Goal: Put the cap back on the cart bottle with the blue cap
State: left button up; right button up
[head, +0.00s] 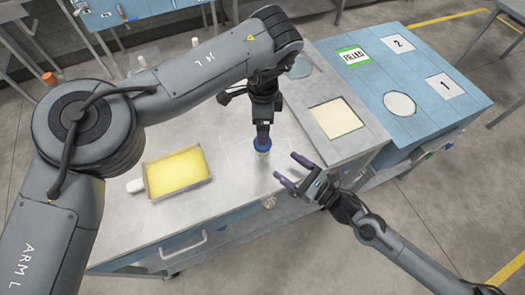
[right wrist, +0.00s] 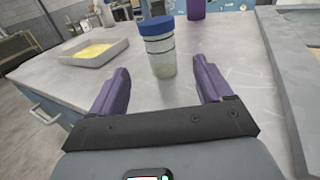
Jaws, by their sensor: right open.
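A clear bottle (right wrist: 160,58) with a blue cap (right wrist: 156,26) stands upright on the metal cart top. In the head view, the blue cap (head: 262,144) is just below my left gripper (head: 263,132), which points down and partly covers it. In the right wrist view, a purple finger of that gripper (right wrist: 196,9) shows behind and right of the bottle, apart from the cap. Whether its fingers are open is hidden. My right gripper (head: 285,170) is open and empty near the cart's front edge, with the bottle ahead, between its fingers' lines but beyond the tips.
A shallow tray with yellow contents (head: 205,184) lies left of the bottle, a white object (head: 135,186) beside it. A panel with a cream square (head: 335,118) is at right. A blue-topped cart (head: 425,85) labelled FILLED, 1 and 2 adjoins it. Bare metal surrounds the bottle.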

aim_at(263, 150)
jog(key=shift+x, duration=5.45)
grip_shut()
pick_arm(q)
jog(key=m, duration=0.9)
jog(key=shift+f, duration=4.05)
